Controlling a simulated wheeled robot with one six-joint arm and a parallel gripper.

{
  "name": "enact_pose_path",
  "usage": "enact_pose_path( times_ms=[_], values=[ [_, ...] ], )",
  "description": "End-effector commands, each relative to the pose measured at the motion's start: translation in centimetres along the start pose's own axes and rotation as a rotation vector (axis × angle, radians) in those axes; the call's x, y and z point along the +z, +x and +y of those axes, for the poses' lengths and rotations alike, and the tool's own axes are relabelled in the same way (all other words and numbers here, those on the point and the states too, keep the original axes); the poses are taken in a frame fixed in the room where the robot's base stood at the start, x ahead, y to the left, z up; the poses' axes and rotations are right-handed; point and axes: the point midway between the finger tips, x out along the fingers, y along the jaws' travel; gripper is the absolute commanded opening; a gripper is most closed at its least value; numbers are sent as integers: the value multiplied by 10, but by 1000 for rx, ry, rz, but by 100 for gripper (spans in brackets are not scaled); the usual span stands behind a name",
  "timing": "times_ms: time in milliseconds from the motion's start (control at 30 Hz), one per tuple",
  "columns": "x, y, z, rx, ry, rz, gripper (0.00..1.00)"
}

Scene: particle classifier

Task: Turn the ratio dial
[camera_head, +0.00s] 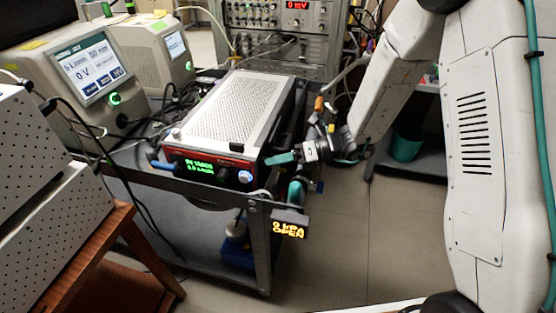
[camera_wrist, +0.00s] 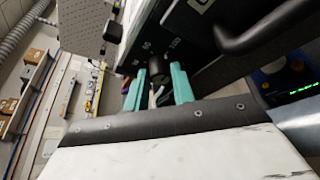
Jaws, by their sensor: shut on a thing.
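The dial (camera_wrist: 160,68) is a black round knob on a dark panel with small white markings in the wrist view. My gripper (camera_wrist: 160,84) has its two teal fingers on either side of the knob and is shut on it. In the head view my gripper (camera_head: 281,158) reaches in from the right to the right side of a silver box (camera_head: 236,105) with a perforated top. The dial cannot be made out there.
The box stands on a dark cart (camera_head: 215,193). A black handle (camera_wrist: 265,27) sits close to my gripper. Screened instruments (camera_head: 85,73) stand at left.

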Motion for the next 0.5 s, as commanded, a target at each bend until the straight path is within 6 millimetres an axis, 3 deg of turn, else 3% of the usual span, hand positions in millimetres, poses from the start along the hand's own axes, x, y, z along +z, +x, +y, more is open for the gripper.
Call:
enact_pose_path(
  times_ms=[500],
  values=[
    [0,0,3,-101,-235,2,2]
  ],
)
